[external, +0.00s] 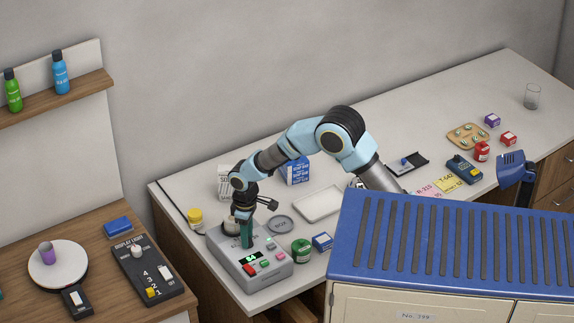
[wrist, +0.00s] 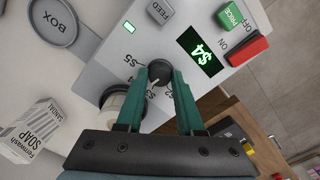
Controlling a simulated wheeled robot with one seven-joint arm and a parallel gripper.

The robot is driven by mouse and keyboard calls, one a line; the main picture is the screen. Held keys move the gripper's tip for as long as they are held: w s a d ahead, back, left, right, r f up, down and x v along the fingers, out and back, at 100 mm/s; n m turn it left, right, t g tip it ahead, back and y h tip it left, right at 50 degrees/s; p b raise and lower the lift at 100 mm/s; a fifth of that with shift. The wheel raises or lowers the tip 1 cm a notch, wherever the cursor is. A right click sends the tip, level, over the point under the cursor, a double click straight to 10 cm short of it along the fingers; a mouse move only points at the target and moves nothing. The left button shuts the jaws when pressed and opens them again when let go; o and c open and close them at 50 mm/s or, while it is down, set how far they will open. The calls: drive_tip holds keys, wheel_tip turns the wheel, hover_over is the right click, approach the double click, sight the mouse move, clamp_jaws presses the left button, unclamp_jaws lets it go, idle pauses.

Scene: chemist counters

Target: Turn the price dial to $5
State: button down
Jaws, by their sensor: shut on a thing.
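The price dial (wrist: 159,70) is a small dark round knob on a grey label machine (external: 238,273). Price marks ring it; $5 is legible, while others are partly covered by the fingers. The lit green display (wrist: 201,51) beside it reads $4. My gripper (wrist: 159,80) has its two teal fingers on either side of the dial and is shut on it. In the external view my gripper (external: 247,243) reaches down onto the machine's top, and its fingers hide the dial there.
The machine also has a green PRICE button (wrist: 229,15), a red on/off switch (wrist: 247,50) and a FEED button (wrist: 160,11). A yellow-lidded jar (external: 195,218), a green tin (external: 301,252) and a white tray (external: 318,203) stand close by.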

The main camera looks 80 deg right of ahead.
drive_tip(key=m, duration=1.1)
drive_tip(key=shift+p, duration=0.35)
drive_tip(key=shift+m, duration=0.4)
drive_tip(key=c, duration=0.5)
unclamp_jaws()
drive_tip(key=shift+c, duration=0.2)
wheel_tip(320, 180, up, 11)
drive_tip(key=b, duration=0.2)
drive_tip(key=shift+b, duration=0.3)
drive_tip(key=shift+f, duration=0.1)
